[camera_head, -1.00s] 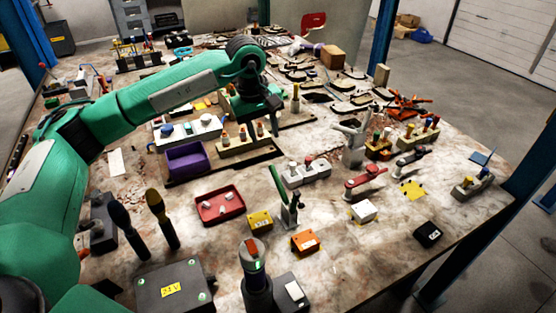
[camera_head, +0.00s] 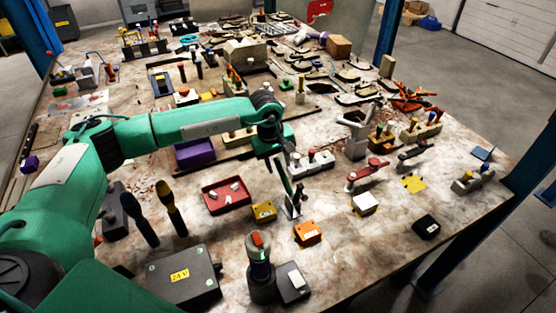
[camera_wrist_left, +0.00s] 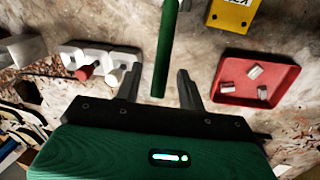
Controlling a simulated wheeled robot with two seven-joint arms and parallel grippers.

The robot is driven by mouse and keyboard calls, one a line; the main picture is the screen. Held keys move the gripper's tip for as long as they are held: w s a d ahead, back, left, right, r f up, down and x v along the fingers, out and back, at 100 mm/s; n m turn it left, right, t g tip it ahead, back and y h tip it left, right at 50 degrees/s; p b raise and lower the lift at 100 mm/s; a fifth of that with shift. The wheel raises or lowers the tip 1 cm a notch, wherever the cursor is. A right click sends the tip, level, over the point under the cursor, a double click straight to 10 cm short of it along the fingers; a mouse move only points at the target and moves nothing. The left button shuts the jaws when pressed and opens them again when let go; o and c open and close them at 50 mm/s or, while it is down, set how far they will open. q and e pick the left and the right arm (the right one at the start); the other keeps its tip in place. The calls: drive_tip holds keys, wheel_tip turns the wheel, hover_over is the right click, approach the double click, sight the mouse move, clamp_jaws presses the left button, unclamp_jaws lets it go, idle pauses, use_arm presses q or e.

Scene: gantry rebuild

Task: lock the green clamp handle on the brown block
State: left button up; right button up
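The green clamp handle (camera_head: 283,174) stands up, slightly tilted, from a small metal toggle clamp (camera_head: 292,208) near the middle of the table. I cannot make out a brown block under the clamp. My left gripper (camera_head: 280,153) is just above the handle's top in the head view. In the left wrist view my left gripper (camera_wrist_left: 157,80) is open, and the end of the green handle (camera_wrist_left: 167,48) shows between its two fingers, with a gap on both sides. The clamp's base is outside the wrist view. My right gripper is not in view.
A yellow block (camera_head: 264,212) and an orange block (camera_head: 308,232) stand beside the clamp. A red tray (camera_head: 226,196) is to the left, a grey fixture (camera_head: 311,162) behind and a red-handled clamp (camera_head: 368,175) to the right. A brown box (camera_head: 339,46) is far back.

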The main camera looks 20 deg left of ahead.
use_arm(q)
clamp_jaws()
